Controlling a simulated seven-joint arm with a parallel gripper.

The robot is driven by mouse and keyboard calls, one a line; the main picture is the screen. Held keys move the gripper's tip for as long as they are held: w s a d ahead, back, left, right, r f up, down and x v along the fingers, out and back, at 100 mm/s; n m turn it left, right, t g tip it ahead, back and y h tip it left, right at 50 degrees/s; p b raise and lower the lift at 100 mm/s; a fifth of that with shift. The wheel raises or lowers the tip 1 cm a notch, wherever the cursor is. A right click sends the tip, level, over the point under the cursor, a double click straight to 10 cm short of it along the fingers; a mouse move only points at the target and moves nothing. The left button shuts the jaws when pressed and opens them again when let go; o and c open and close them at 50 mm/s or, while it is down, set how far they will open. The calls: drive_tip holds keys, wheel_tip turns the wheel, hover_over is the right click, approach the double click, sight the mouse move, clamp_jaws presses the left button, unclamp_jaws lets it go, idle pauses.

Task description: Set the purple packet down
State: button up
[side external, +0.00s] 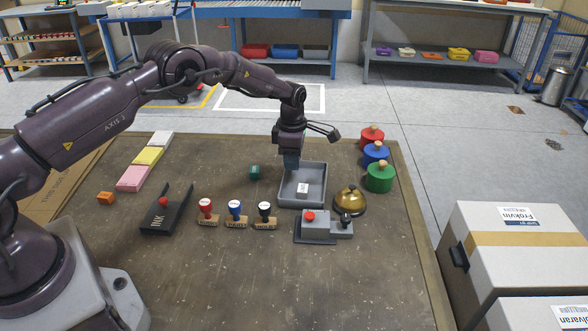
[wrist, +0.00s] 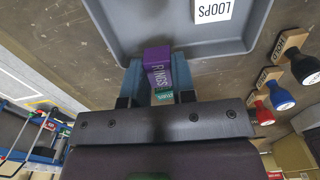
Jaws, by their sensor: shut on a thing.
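The purple packet (wrist: 157,66), lettered "RINGS", is in the wrist view between the two fingers of my gripper (wrist: 158,76). The gripper is shut on it. In the side view my gripper (side external: 291,160) points down over the back left part of the grey tray (side external: 316,170). The packet cannot be made out there. In the wrist view the packet overlaps the near wall of the tray (wrist: 215,50); its exact height above the tray cannot be told. A white-labelled packet (side external: 303,190), lettered "LOOPS" in the wrist view (wrist: 212,8), lies in the tray.
A green block (side external: 255,172) lies left of the tray. Three stamps (side external: 236,215) stand left of the tray's front. A brass bell (side external: 349,201) and a grey device with a red button (side external: 311,222) are close by. Three coloured knobbed pots (side external: 376,153) stand at right.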

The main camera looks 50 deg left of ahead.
sight(294, 178)
drive_tip(key=shift+w+f, duration=0.15)
drive_tip(key=shift+f, duration=0.15)
drive_tip(key=shift+w+f, duration=0.15)
drive_tip(key=shift+f, duration=1.45)
drive_tip(key=shift+f, duration=0.2)
drive_tip(key=o, duration=0.9)
drive_tip(key=shift+r, duration=0.1)
